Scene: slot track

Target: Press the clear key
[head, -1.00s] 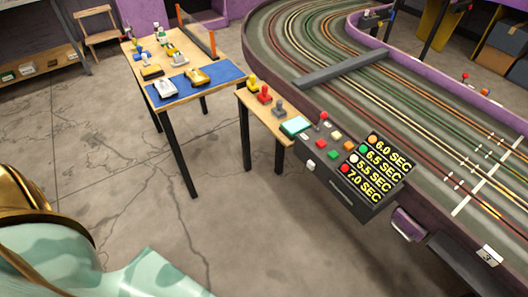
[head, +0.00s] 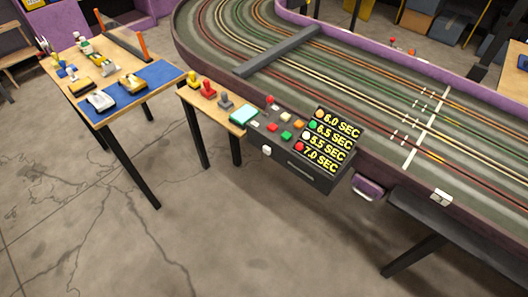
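A dark control panel (head: 297,172) is fixed to the near edge of the slot track, right of centre. Its top carries small coloured keys: a red key (head: 271,127), a green key (head: 286,135), an orange key (head: 298,124) and a pale key (head: 286,117). No lettering on the keys can be read, so I cannot tell which is the clear key. A display (head: 330,141) on the panel's right shows times of 6.0, 6.5, 5.5 and 7.0 SEC beside coloured dots. Neither gripper is in view.
A narrow wooden shelf (head: 222,115) with several controllers adjoins the panel's left. A table with a blue mat (head: 135,88) and slot cars stands further left. A purple box (head: 367,187) hangs under the track edge. The concrete floor (head: 240,235) in front is clear.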

